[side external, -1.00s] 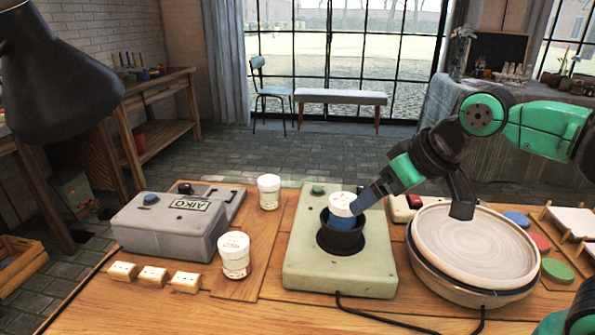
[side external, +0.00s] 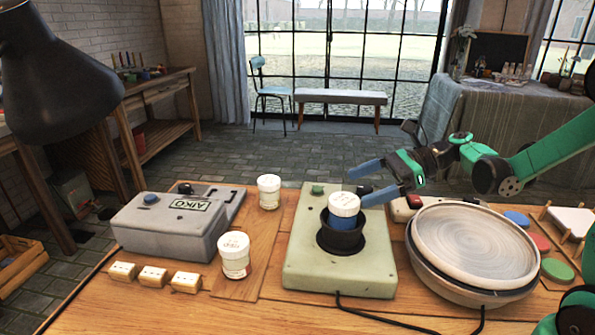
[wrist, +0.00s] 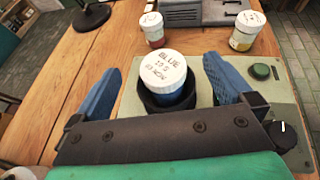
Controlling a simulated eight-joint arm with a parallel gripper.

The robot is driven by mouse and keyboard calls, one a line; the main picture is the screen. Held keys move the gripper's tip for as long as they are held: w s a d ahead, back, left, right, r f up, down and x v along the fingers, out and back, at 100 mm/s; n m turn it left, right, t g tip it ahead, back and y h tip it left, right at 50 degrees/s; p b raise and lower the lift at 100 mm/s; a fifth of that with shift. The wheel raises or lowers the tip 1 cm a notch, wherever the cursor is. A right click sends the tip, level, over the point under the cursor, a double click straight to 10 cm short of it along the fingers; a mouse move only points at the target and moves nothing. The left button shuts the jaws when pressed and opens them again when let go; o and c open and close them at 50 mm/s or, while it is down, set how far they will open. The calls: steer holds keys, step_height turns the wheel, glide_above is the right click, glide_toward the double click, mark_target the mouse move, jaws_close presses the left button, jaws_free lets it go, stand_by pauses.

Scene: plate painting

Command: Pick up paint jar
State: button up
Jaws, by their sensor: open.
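A paint jar with a white lid and blue body (side external: 343,208) stands upright in a black round holder (side external: 341,237) on a pale green machine. Its lid reads BLUE in the wrist view (wrist: 163,72). My gripper (side external: 368,180) is open, with blue fingers, just right of and behind the jar in the side view. In the wrist view my gripper (wrist: 160,75) has one finger on each side of the jar, with gaps between. Two more white-lidded jars stand to the left, one near (side external: 235,256) and one far (side external: 269,192).
A grey AIKO box (side external: 170,226) stands at left, with several small cream blocks (side external: 153,275) in front. A stack of plates (side external: 475,246) stands right of the machine. The machine has a green button (wrist: 261,71) and a black knob (wrist: 283,134).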

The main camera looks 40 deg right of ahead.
mark_target(331, 208)
step_height(331, 208, down, 2)
steer(key=shift+f, duration=0.2)
steer(key=shift+w+a+f, duration=0.2)
steer(key=shift+a+f, duration=0.05)
steer(key=shift+a, duration=0.1)
steer(key=x, duration=0.4)
steer(key=shift+w+a+f, duration=0.15)
steer(key=shift+w+a, duration=0.05)
steer(key=shift+a, duration=0.15)
steer(key=c, duration=1.5)
steer(key=w+r+m+t+h, duration=0.1)
steer(key=r+m+h, duration=0.1)
steer(key=r, duration=0.3)
steer(key=r+m+t+h, duration=0.2)
steer(key=r+m+h, duration=0.1)
steer(key=r, duration=0.3)
steer(key=w+r+m+t+h, duration=0.1)
steer(key=r+m+t+h, duration=0.1)
steer(key=r, duration=0.4)
steer(key=shift+w+a+r+m, duration=0.25)
steer(key=shift+w+a+m, duration=0.1)
steer(key=shift+m, duration=0.15)
